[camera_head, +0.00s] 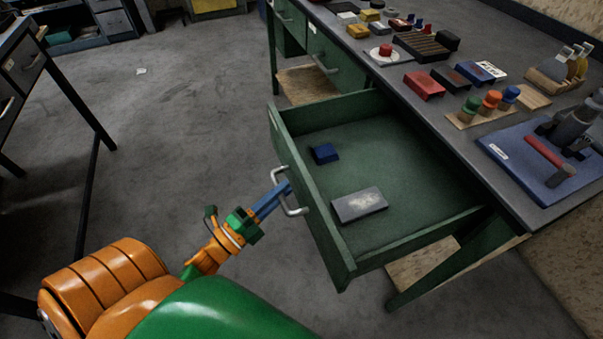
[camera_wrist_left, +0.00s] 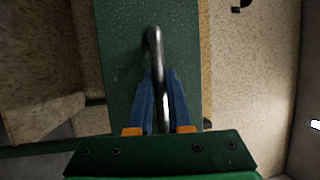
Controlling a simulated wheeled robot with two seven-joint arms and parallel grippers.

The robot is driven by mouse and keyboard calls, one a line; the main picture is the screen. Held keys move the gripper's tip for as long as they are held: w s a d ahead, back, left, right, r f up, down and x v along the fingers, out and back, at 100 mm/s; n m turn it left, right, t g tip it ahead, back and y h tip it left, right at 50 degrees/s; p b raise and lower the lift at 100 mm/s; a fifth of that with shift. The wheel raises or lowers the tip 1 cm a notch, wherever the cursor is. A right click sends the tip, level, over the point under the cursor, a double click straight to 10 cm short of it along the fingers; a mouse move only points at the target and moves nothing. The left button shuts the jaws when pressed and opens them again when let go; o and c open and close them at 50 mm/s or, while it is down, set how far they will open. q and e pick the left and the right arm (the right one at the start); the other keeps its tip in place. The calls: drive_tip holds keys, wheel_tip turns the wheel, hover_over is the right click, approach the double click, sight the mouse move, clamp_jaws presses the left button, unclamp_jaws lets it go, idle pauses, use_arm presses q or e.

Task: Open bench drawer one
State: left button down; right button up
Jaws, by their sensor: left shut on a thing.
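The green bench drawer (camera_head: 400,230) is pulled out from the bench in the head view. Inside it lie a small dark blue block (camera_head: 324,153) and a grey block (camera_head: 359,205). Its silver handle (camera_head: 283,178) is on the front panel. My left gripper (camera_head: 283,190) has its blue fingers at this handle. In the left wrist view the fingers (camera_wrist_left: 162,105) are closed on either side of the metal handle bar (camera_wrist_left: 155,50), in front of the green panel (camera_wrist_left: 120,60). My right gripper is not in view.
Another closed drawer (camera_head: 335,62) is farther along. A dark table (camera_head: 40,70) stands at left.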

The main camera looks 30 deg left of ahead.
use_arm(q)
drive_tip(key=shift+s+a+r, duration=0.1)
drive_tip(key=shift+s+a, duration=0.75)
drive_tip(key=shift+s, duration=0.15)
drive_tip(key=c, duration=0.8)
unclamp_jaws()
drive_tip(key=shift+c, duration=0.2)
drive_tip(key=b+v, duration=0.1)
drive_tip(key=v, duration=0.6)
